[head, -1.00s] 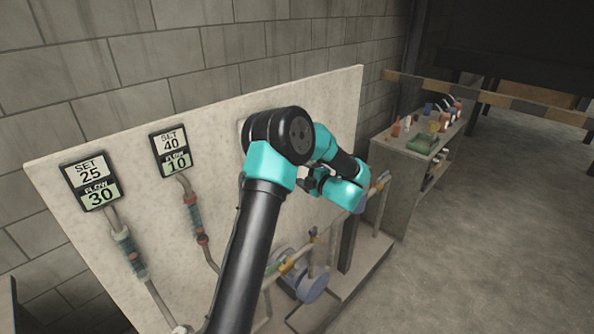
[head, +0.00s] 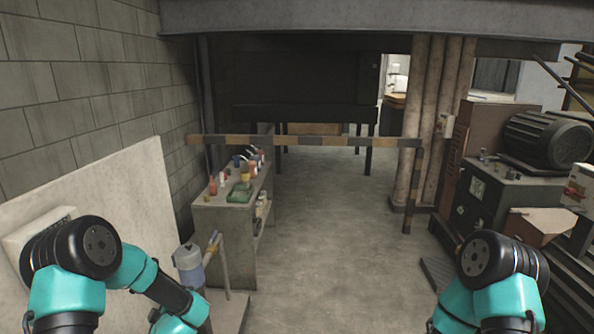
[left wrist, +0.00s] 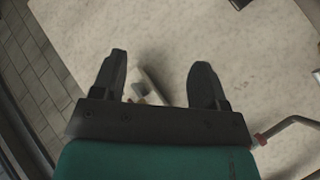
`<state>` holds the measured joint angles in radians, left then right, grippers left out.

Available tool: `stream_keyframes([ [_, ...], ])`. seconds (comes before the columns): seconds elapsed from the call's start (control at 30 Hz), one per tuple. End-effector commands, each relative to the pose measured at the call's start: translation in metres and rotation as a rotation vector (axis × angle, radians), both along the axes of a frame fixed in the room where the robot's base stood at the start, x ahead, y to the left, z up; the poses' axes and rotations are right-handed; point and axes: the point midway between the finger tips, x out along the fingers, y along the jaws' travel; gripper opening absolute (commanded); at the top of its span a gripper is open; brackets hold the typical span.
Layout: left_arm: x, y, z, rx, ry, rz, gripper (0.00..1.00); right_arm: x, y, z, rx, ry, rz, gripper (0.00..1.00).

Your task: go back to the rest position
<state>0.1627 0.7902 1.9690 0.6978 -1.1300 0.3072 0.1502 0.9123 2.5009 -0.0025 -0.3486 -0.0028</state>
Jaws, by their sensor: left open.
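My left gripper (left wrist: 161,68) is open in the left wrist view, its two dark fingers apart with nothing held between them. A pale panel (left wrist: 175,40) lies beyond the fingers, and a small light object (left wrist: 148,88) shows behind the gap, partly hidden by the gripper. In the head view my left arm comes in at the bottom left, bent in front of the same pale panel (head: 110,190); its gripper is out of frame. My right arm is at the bottom right, with its gripper out of frame too.
A blue-grey cylinder with a pipe (head: 188,268) stands close beside my left arm. A cabinet (head: 222,235) with bottles is behind it. A striped barrier (head: 300,142) crosses the back. Machinery (head: 530,200) fills the right. The middle floor (head: 325,250) is clear.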

Motion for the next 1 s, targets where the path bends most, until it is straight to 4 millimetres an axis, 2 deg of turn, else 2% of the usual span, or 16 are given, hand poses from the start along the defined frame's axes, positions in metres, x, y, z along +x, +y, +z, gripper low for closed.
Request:
stream_keyframes([
  [0.03,-0.01,-0.019,-0.023,-0.017,0.088,-0.108,0.67,0.0,0.0,0.0,0.0,0.0,0.0,0.43],
  [0.2,-0.056,-0.082,-0.086,-0.073,0.369,-0.473,0.67,0.0,0.0,0.0,0.0,0.0,0.0,0.43],
  [0.27,-0.078,-0.103,-0.105,-0.093,0.463,-0.599,0.67,0.0,0.0,0.0,0.0,0.0,0.0,0.43],
  [0.4,-0.14,-0.148,-0.138,-0.144,0.67,-0.886,0.67,0.0,0.0,0.0,0.0,0.0,0.0,0.43],
  [0.5,-0.189,-0.174,-0.152,-0.18,0.806,-1.085,0.67,0.0,0.0,0.0,0.0,0.0,0.0,0.43],
  [0.6,-0.231,-0.191,-0.159,-0.211,0.909,-1.246,0.67,0.0,0.0,0.0,0.0,0.0,0.0,0.43],
  [0.7,-0.258,-0.2,-0.161,-0.232,0.973,-1.351,0.67,0.0,0.0,0.0,0.0,0.0,0.0,0.43],
  [0.8,-0.269,-0.204,-0.161,-0.239,0.998,-1.396,0.67,0.0,0.0,0.0,0.0,0.0,0.0,0.43],
  [1.0,-0.27,-0.204,-0.161,-0.239,1.001,-1.399,0.67,0.0,0.0,0.0,0.0,0.0,0.0,0.43],
])
